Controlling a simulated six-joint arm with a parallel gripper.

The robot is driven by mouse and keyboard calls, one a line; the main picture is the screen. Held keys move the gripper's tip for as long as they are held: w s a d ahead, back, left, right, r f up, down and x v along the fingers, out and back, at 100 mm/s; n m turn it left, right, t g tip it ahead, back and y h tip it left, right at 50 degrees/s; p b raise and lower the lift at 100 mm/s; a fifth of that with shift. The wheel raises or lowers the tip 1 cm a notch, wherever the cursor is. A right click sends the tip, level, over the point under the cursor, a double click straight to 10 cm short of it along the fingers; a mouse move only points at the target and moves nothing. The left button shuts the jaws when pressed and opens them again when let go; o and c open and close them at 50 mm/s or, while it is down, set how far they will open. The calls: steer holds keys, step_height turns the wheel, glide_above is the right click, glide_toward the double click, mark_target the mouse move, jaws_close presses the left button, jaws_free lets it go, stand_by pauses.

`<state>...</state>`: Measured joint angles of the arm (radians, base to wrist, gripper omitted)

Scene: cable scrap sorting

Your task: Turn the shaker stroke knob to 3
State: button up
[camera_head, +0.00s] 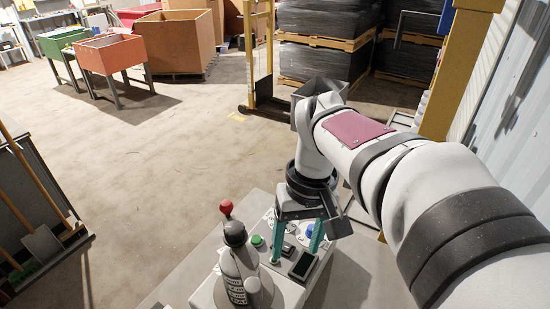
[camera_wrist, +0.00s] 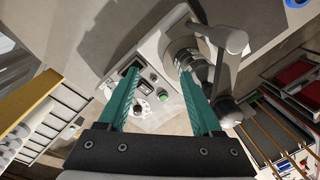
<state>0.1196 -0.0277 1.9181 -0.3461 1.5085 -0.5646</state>
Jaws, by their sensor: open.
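My gripper (camera_head: 294,256) is open and points down over the control panel (camera_head: 312,273), with its two teal fingers apart. In the wrist view my gripper (camera_wrist: 158,74) has the panel (camera_wrist: 150,57) between and beyond its fingers, with nothing held. The fingers hide part of the panel. Contact with any control cannot be made out.
Red and green bins (camera_head: 110,54) stand far back.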

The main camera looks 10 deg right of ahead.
steer(key=w+d+n, duration=0.2)
steer(key=w+d, duration=0.2)
steer(key=w, duration=0.4)
steer(key=n+h, duration=0.1)
steer(key=n, duration=0.3)
glide_above(312, 228)
step_height(312, 228, down, 4)
step_height(312, 228, down, 16)
steer(key=shift+d+r, duration=0.1)
steer(key=shift+r, duration=0.1)
steer(key=shift+c, duration=0.3)
jaws_close()
